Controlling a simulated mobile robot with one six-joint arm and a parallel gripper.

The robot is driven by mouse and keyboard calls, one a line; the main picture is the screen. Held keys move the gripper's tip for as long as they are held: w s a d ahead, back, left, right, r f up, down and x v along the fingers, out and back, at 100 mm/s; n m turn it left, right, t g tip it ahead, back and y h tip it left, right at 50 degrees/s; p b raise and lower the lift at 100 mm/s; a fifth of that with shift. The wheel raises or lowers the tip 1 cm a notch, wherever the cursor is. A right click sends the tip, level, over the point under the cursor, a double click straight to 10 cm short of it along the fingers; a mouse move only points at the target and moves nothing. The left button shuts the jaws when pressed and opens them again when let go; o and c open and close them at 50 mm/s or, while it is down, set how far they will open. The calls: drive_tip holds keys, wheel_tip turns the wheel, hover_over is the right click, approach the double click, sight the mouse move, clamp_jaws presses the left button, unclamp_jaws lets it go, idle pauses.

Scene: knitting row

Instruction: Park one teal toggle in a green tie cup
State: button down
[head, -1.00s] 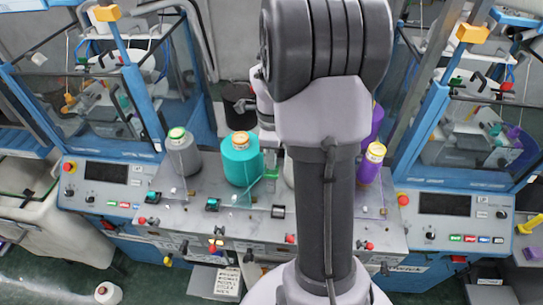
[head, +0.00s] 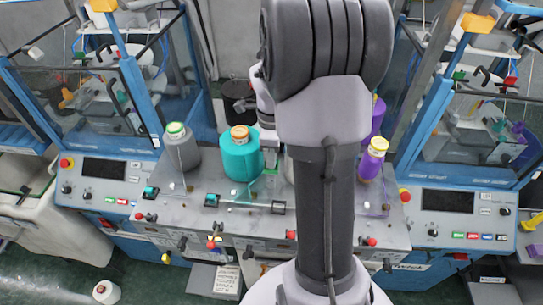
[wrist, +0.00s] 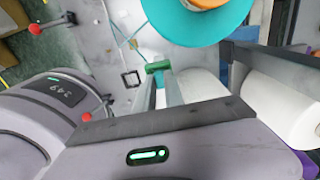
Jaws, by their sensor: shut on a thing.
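My gripper (wrist: 162,72) reaches down over the grey machine top, its two fingers close together. Between the fingertips is a small green piece (wrist: 158,67); it looks greener than the teal cone, and its full shape is hidden. In the head view my arm covers most of the gripper, and a bit of green (head: 270,171) shows beside the teal cone. Two small teal toggle-like pieces in dark frames, one at the left (head: 151,192) and one nearer the middle (head: 212,200), sit on the machine top. I cannot make out a green tie cup for certain.
A large teal cone (head: 240,157) stands close to my gripper. A grey cone (head: 181,150) is further left and a purple cone (head: 371,162) is at the right. An empty-looking dark square frame (wrist: 130,79) lies beside the fingertips. A white cone (wrist: 285,105) is at the right.

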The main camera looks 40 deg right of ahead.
drive_tip(key=c, duration=1.4)
unclamp_jaws()
drive_tip(key=shift+o, duration=0.2)
wheel_tip(320, 180, up, 18)
drive_tip(key=p, duration=0.1)
drive_tip(key=shift+f, duration=0.2)
